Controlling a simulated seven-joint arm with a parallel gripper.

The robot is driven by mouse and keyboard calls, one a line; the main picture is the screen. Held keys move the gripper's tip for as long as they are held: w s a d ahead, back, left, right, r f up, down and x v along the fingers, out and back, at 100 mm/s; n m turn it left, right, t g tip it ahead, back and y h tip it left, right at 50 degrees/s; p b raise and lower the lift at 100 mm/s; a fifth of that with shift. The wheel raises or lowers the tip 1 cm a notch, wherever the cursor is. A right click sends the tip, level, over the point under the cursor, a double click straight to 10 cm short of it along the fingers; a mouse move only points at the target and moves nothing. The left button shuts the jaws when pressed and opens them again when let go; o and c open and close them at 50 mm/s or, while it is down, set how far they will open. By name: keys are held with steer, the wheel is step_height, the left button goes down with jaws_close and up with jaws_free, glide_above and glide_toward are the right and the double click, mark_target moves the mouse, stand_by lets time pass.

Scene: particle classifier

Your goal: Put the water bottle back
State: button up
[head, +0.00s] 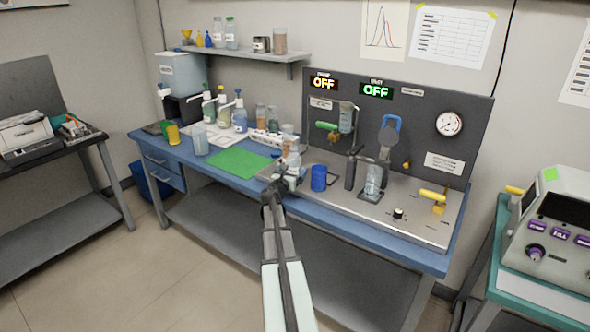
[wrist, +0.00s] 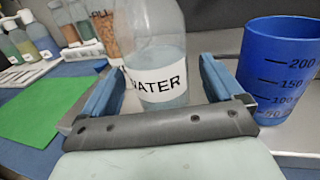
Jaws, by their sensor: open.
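The water bottle is clear, with a white label reading WATER and liquid in its lower part. In the wrist view, the water bottle (wrist: 158,70) stands between the two blue-grey fingers of my gripper (wrist: 157,76). The fingers are open on either side of it; I cannot tell whether either touches it.
A blue measuring cup (head: 319,178) stands close to the right of the bottle. The green mat (head: 238,163) lies to the left. Several pump bottles (head: 239,117) stand on white trays at the back left. A panel apparatus (head: 400,120) fills the right side.

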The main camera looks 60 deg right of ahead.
steer(key=v, duration=0.8)
steer(key=shift+a, duration=0.2)
